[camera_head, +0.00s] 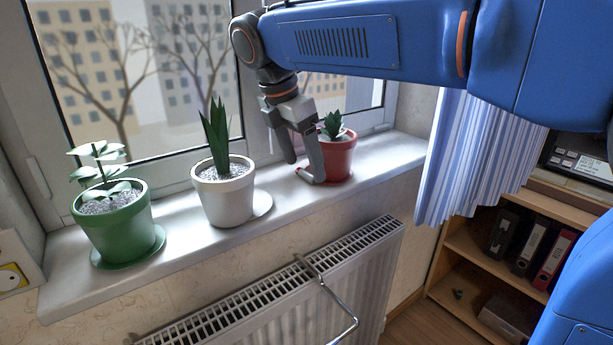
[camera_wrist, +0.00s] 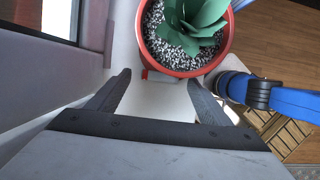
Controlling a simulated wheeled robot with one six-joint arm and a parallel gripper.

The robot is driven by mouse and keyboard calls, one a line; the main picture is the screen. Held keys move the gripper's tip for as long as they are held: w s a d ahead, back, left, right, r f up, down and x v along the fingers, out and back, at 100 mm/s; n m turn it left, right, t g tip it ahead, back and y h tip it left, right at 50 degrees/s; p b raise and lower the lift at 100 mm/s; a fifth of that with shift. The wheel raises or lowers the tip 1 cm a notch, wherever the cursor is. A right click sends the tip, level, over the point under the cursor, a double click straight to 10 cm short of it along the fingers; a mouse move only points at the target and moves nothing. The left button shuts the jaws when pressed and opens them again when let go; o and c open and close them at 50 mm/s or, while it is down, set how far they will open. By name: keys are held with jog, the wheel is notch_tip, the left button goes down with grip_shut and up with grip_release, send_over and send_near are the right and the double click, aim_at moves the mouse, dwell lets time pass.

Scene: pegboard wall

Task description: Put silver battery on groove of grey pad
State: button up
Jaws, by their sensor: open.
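I see no silver battery and no grey pad in either view. My gripper (camera_head: 302,170) is open and empty, low over the white window sill (camera_head: 285,205), just left of a red pot (camera_head: 338,160) with a small green plant (camera_head: 333,124). In the wrist view my gripper's two fingers (camera_wrist: 159,78) are spread apart, pointing toward the red pot (camera_wrist: 152,62). The pot's near rim lies just beyond the fingertips, and I cannot tell whether they touch it. The pot's lower part is hidden in the wrist view.
A white pot (camera_head: 222,195) with a spiky plant and a green pot (camera_head: 115,225) stand on the sill to the left. A window is behind. Below are a radiator (camera_head: 290,290) and, at right, a striped curtain (camera_head: 475,150) and shelf (camera_head: 470,250) with binders.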

jog(key=shift+x, duration=0.85)
jog(key=c, duration=1.2)
jog(key=shift+r, duration=0.1)
